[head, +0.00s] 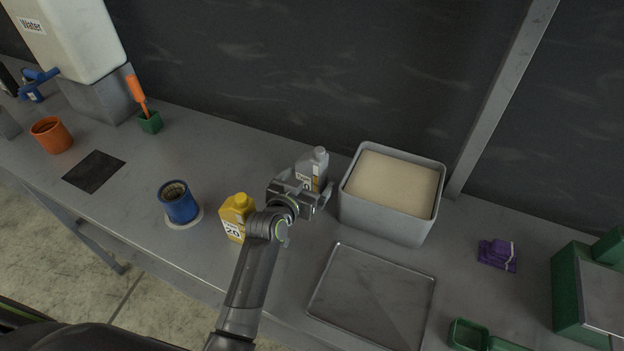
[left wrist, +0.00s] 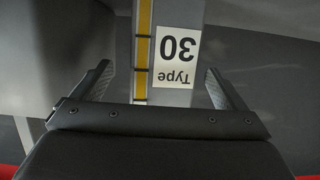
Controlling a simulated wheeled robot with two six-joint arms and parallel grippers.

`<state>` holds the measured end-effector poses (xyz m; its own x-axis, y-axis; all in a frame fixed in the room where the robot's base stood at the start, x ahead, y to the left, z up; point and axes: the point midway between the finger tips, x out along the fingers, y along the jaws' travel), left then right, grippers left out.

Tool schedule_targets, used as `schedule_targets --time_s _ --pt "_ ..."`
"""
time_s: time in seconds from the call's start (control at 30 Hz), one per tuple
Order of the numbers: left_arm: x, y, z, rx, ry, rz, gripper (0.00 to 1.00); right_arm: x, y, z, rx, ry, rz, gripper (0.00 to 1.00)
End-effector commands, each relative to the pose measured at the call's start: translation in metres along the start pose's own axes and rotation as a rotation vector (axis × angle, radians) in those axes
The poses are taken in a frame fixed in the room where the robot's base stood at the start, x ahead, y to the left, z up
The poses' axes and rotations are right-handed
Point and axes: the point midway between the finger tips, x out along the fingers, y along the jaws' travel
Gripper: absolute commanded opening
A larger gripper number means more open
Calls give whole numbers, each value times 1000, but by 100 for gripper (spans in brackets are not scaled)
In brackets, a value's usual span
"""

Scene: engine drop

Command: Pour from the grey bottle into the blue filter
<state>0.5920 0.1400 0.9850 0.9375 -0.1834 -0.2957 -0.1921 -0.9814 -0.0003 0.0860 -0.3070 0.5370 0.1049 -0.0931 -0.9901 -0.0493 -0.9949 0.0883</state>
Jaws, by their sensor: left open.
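The grey bottle (head: 316,165) stands upright on the bench, left of the large grey bin. Its label reads "Type 30" upside down in the left wrist view (left wrist: 174,50). My left gripper (head: 310,193) is at the near side of the bottle and hides its lower part. The gripper is open, with one finger on each side of the bottle in the left wrist view (left wrist: 160,85). I cannot tell whether the fingers touch it. The blue filter (head: 179,203) stands upright on a pale round spot to the left. My right gripper is not in view.
A yellow bottle (head: 236,215) marked 20 stands beside my left forearm, between filter and gripper. The grey bin (head: 385,222) of pale material is close on the right. A metal tray (head: 372,300) lies in front. Bench between filter and grey bottle is clear behind the yellow bottle.

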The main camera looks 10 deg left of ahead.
Motion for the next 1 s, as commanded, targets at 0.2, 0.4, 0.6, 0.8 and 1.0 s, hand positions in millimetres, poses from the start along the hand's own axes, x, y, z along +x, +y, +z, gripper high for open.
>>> schedule_targets --time_s 0.2,0.4,0.6,0.8,1.0 --pt "9 -1 0 0 0 0 94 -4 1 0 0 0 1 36" --pt "29 -2 1 1 -1 0 94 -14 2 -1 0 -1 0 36" --pt "49 -3 3 2 0 0 94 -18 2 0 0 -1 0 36" --pt "57 -3 4 0 0 0 94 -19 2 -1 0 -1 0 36" --pt "57 -3 5 0 0 0 94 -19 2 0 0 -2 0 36"
